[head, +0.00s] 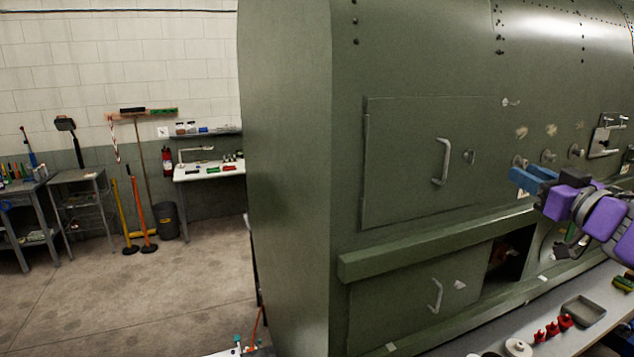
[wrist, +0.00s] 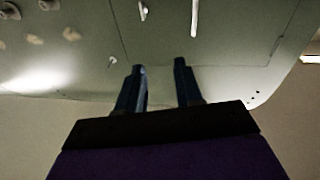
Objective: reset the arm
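My gripper (head: 531,177) has dark blue fingers and a purple and black wrist, and it reaches in from the right edge in the head view. In the wrist view my gripper (wrist: 159,70) shows its two fingers apart with nothing between them. The green fuselage (head: 287,180) fills the middle and right of the head view. My gripper is in front of its right part; I cannot tell the exact gap. A closed upper panel (head: 407,165) has a pale handle (head: 441,162). A pale handle (wrist: 194,18) also shows beyond the fingers in the wrist view.
A lower panel (head: 392,317) stands beside a dark opening (head: 511,257). Several round knobs (head: 548,156) stick out near my gripper. A grey bench with a tray (head: 583,311) and red parts (head: 553,329) lies below. Open floor (head: 130,300) is at left, with a workbench (head: 205,172) behind.

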